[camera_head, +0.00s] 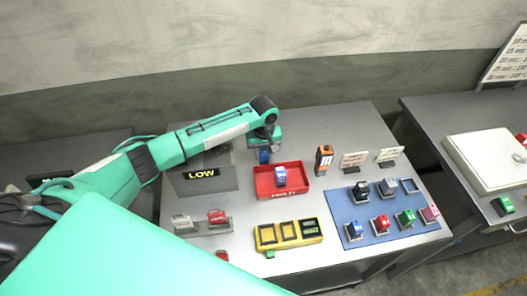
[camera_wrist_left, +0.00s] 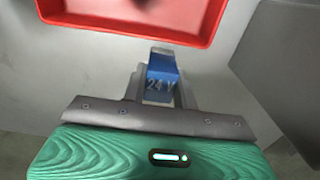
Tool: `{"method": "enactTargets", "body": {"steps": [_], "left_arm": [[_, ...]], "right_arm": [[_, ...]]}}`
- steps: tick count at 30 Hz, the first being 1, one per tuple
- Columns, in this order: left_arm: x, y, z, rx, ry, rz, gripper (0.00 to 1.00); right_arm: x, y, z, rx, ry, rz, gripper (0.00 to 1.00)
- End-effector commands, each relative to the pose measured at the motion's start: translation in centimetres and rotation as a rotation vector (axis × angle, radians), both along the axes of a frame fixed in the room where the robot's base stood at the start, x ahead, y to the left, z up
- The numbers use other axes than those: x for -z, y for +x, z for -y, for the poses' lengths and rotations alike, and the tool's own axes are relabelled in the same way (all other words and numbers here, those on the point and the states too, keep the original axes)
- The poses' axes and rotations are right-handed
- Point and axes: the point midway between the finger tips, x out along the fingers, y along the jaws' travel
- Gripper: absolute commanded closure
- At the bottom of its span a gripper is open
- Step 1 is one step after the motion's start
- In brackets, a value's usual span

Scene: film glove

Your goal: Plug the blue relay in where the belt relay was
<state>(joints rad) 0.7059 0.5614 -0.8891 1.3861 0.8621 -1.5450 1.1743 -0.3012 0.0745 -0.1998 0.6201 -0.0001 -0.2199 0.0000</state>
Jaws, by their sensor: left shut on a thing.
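My left gripper (camera_head: 264,155) is behind the red tray, pointing down, and shut on a blue relay (camera_wrist_left: 161,75). The relay shows a "24 V" marking in the left wrist view, between the two fingers (camera_wrist_left: 160,88). In the head view the held relay (camera_head: 264,157) is partly hidden by the gripper. A yellow socket block (camera_head: 288,246) with several dark slots stands at the front middle. I cannot tell which slot was the belt relay's. My right gripper is not in view.
The red tray (camera_head: 262,188) holds a blue and white relay (camera_head: 280,176). A blue mat (camera_head: 375,215) at right carries several coloured relays. A "LOW" panel (camera_head: 202,174), an orange tester (camera_head: 324,160) and small cards (camera_head: 354,161) stand around. Clear table lies between tray and mat.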

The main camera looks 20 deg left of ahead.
Motion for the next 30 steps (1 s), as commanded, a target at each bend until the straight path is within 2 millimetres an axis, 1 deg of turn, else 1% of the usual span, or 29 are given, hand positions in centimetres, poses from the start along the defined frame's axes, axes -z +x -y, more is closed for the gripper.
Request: {"method": "enactTargets", "body": {"steps": [5,6,8,9,17,20,23,30], "left_arm": [[0.2,0.0,0.0,0.0,-0.001,0.001,0.95],[0.2,0.0,0.0,0.0,0.0,0.001,0.63],[0.2,0.0,0.0,0.0,-0.001,0.001,0.52],[0.2,0.0,0.0,0.0,0.0,0.0,0.49],[0.1,0.0,0.0,0.0,0.001,0.001,0.49],[-0.4,0.1,0.0,0.0,-0.001,0.002,0.49],[-1.7,0.1,0.0,0.001,-0.001,0.003,0.49],[-6.9,0.1,0.0,0.001,-0.002,0.005,0.49]], "right_arm": [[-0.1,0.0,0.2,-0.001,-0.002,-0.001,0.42],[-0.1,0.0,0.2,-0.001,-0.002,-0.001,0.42],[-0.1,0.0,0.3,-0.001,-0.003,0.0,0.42],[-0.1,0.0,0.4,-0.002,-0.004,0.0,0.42],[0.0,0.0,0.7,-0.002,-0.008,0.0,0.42],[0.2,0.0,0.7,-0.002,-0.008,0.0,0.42],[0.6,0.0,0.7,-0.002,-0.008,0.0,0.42],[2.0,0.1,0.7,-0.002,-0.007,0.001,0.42]]}}
